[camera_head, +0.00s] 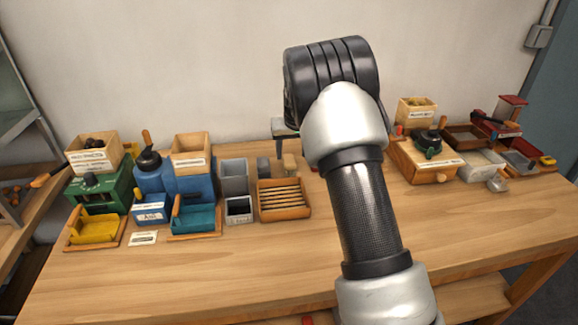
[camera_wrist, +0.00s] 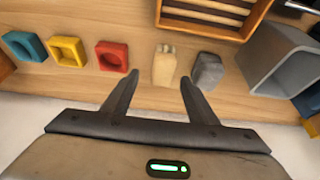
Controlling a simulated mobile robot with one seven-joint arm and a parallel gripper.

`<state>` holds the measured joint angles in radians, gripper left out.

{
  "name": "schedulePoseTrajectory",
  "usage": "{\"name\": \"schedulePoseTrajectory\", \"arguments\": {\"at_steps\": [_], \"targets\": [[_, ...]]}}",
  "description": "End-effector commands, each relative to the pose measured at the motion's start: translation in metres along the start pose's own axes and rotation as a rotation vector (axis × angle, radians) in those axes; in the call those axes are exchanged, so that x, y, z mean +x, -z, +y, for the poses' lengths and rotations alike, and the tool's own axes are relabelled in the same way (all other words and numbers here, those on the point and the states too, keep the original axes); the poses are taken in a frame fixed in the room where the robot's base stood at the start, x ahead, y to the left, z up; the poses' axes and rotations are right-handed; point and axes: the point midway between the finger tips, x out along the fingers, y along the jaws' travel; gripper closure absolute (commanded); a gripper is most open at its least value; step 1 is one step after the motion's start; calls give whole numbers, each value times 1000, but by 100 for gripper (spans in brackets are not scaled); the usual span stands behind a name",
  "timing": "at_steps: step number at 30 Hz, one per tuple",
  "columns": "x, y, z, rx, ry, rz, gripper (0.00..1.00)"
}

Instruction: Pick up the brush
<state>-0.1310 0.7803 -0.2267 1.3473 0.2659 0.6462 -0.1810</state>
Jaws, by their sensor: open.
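A small tan, block-shaped thing with a notched end, which looks like the brush (camera_wrist: 164,66), stands on the table in the wrist view. It also shows in the head view (camera_head: 290,163), behind the slatted wooden tray. My gripper (camera_wrist: 158,77) is open and empty. Its two fingers point toward the brush, which appears between the fingertips, a little nearer the right one. The fingers do not appear to touch it. In the head view my arm hides most of the gripper and the table behind it.
A grey block (camera_wrist: 207,71) stands close beside the brush, near the right finger. Red (camera_wrist: 113,56), yellow (camera_wrist: 67,51) and blue (camera_wrist: 24,46) hollow pieces lie left. The slatted tray (camera_head: 284,213) and a grey bin (camera_wrist: 284,63) are near. The table's front is clear.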

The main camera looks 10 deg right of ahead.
Motion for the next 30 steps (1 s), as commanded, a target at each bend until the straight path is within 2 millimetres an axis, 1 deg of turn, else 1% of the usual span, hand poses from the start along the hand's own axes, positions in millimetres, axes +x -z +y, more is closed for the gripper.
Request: {"name": "schedulePoseTrajectory", "arguments": {"at_steps": [5,9,12,15,22,30], "targets": [[14,-1,-2,-1,-1,-2,47],[36,-1,-6,-2,-1,-2,47],[49,0,-5,-2,-1,-1,47],[54,0,-5,-2,-1,0,47],[55,0,-5,-1,0,0,47],[55,0,-5,-1,0,0,92]]}}
